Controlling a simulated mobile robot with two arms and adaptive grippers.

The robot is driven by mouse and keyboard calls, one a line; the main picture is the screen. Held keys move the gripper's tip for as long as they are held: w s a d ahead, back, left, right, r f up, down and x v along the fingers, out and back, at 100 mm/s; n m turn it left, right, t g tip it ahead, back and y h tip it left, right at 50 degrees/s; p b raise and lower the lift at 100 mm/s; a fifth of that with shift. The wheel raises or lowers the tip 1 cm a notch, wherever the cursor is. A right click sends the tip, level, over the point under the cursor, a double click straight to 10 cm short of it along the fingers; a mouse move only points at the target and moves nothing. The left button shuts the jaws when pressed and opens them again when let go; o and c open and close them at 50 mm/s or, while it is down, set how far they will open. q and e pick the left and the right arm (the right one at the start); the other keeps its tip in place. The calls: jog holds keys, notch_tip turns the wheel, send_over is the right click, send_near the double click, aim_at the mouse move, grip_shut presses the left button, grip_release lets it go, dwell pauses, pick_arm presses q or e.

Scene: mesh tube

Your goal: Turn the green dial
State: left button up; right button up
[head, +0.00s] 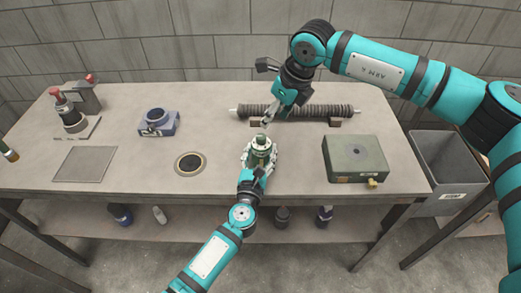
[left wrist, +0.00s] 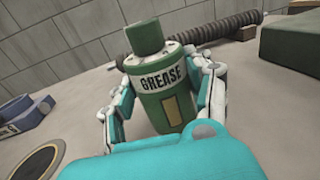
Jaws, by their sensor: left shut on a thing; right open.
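A green grease can (head: 261,147) with a pale "GREASE" band stands upright on the table near its front edge. It also shows in the left wrist view (left wrist: 160,110), with a green round cap (left wrist: 145,38) on its top; I cannot tell whether this is the green dial. My left gripper (head: 260,160) is shut on the can, one finger on each side. My right gripper (head: 267,118) is open and empty, pointing down just behind the can, near the left part of the ribbed tube. I see no other clear green dial.
The dark ribbed tube (head: 310,111) lies on supports behind the can. A green box (head: 356,155) stands to the right, a blue-grey device (head: 158,123) and a round disc (head: 190,163) to the left. A grey bin (head: 446,165) stands past the table's right end.

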aim_at(261, 136)
jog(key=w+a+r+m+g+h, duration=0.2)
jog(key=a+r+m+h, duration=0.1)
jog(key=m, duration=1.5)
notch_tip(261, 136, down, 12)
jog(key=shift+a+f, duration=0.15)
jog(key=shift+w, duration=0.1)
grip_shut()
